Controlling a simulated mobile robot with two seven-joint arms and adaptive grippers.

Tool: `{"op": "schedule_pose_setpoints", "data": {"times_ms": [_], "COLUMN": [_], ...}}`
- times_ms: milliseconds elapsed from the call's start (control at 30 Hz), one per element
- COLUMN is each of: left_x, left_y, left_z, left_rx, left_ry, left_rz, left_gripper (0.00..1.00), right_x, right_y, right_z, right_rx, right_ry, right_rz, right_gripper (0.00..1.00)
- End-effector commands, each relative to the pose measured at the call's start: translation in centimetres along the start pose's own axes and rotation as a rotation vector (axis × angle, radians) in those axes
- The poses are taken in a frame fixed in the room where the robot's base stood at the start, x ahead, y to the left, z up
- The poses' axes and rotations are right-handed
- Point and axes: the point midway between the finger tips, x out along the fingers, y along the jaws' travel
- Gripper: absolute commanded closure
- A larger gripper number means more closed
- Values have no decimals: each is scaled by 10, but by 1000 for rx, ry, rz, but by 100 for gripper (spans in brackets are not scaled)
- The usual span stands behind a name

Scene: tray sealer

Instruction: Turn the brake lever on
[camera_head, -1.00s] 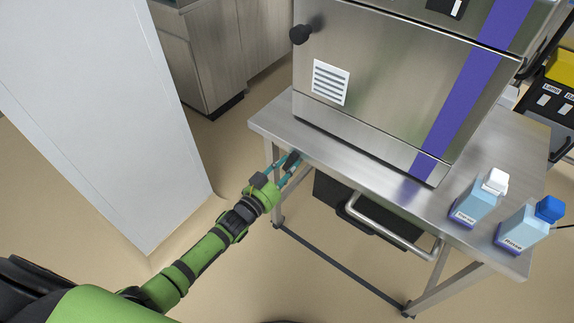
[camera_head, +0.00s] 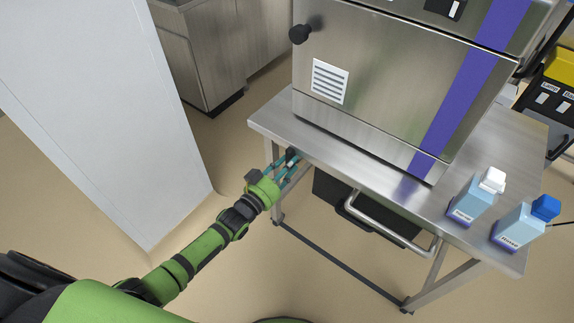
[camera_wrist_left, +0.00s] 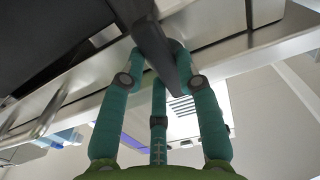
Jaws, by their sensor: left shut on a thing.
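The brake lever (camera_head: 291,153) is a small dark handle at the front left edge of the steel table, below the tabletop. My left gripper (camera_head: 286,165) reaches it from the lower left, and its teal fingers are closed around it. In the left wrist view the dark lever (camera_wrist_left: 154,42) runs between the fingers of the left gripper (camera_wrist_left: 160,60), which touch it on both sides. The fingers hide part of the lever and its mount. My right gripper is in neither view.
The steel table (camera_head: 335,152) carries a large steel machine (camera_head: 390,85) and two blue bottles (camera_head: 473,198) at its right. A bar handle (camera_head: 385,228) and a dark box (camera_head: 330,193) are below the tabletop. A white panel (camera_head: 100,110) stands left; floor lies between.

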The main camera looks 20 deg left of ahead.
Motion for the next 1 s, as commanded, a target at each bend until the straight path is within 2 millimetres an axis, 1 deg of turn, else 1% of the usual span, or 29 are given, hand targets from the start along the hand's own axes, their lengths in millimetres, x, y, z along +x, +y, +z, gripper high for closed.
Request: {"op": "schedule_pose_setpoints", "data": {"times_ms": [133, 167, 200, 533, 667, 767, 1000], "left_x": [0, 0, 0, -1, -10, -26, -79], "left_y": [0, 0, 0, 0, 0, 0, 0], "left_z": [0, 0, 0, 0, 1, 2, 2], "left_rx": [-7, -7, -6, -3, -2, -2, -2], "left_ry": [0, 0, 0, 0, -2, -3, -3], "left_rz": [-1, -1, -1, 0, -1, 0, 0], "left_gripper": [100, 59, 43, 43, 43, 43, 43], "right_x": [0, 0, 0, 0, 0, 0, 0], "right_y": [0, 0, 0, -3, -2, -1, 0], "right_z": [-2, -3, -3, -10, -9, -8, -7], "right_rx": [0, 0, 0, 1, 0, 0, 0], "right_ry": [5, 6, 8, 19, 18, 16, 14], "right_rz": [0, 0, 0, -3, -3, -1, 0], "right_gripper": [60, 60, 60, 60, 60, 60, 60]}}
